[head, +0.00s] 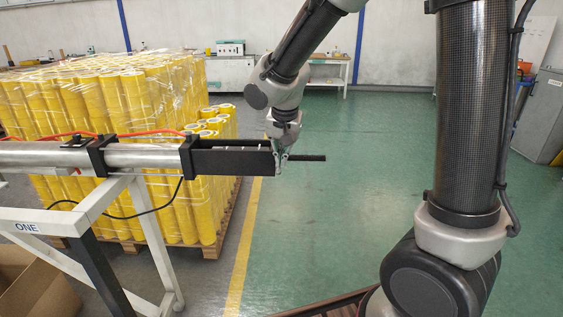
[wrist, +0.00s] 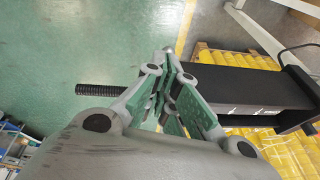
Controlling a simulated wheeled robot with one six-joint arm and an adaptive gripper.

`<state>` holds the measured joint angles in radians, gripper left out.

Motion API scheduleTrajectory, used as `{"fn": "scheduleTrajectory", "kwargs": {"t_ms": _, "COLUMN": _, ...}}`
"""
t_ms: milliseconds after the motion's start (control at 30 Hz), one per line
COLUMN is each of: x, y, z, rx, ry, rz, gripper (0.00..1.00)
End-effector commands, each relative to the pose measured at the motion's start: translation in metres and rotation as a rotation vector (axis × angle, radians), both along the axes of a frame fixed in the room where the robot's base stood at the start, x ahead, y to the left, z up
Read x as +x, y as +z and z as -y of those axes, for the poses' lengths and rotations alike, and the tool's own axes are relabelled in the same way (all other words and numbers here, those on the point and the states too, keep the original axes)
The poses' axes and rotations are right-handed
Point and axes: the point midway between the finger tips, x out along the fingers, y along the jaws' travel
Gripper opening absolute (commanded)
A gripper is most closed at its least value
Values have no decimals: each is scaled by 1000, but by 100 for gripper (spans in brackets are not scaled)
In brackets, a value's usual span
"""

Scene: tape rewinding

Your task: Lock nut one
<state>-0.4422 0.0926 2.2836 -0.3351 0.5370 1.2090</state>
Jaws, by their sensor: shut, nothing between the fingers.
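Nut one cannot be made out; the spot where the rod meets the black block is covered by my gripper. The dark threaded rod (head: 310,158) sticks out to the right from the end of the black block (head: 232,161) on the stand marked ONE (head: 27,228). My gripper (head: 281,165) points down at that end of the block, with its fingers shut and empty. In the wrist view, the green-padded fingers (wrist: 166,97) are close together, with the ribbed rod (wrist: 105,90) to their left and the block (wrist: 245,88) to their right. Whether they touch the rod is unclear.
A metal tube (head: 145,155) with black clamps leads left from the block on a white stand (head: 140,215). Yellow rolls (head: 110,100) on a pallet stand close behind. A cardboard box (head: 35,285) is at lower left. The green floor (head: 345,210) to the right is clear.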

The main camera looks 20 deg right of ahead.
Motion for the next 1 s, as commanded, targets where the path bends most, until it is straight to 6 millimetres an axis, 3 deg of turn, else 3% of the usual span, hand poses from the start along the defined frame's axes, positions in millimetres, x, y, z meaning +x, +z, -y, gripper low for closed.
{"fn": "scheduleTrajectory", "kwargs": {"t_ms": 100, "x": 5, "y": 26, "z": 5, "rx": 4, "ry": -4, "rz": 5, "gripper": 0}}
{"fn": "scheduleTrajectory", "kwargs": {"t_ms": 300, "x": -44, "y": 34, "z": -9, "rx": 1, "ry": 6, "rz": 2, "gripper": 0}}
{"fn": "scheduleTrajectory", "kwargs": {"t_ms": 500, "x": -76, "y": 42, "z": -18, "rx": 1, "ry": 2, "rz": 1, "gripper": 0}}
{"fn": "scheduleTrajectory", "kwargs": {"t_ms": 700, "x": -90, "y": 45, "z": -21, "rx": 0, "ry": -1, "rz": 0, "gripper": 0}}
{"fn": "scheduleTrajectory", "kwargs": {"t_ms": 1000, "x": -90, "y": 45, "z": -21, "rx": -1, "ry": -1, "rz": 0, "gripper": 0}}
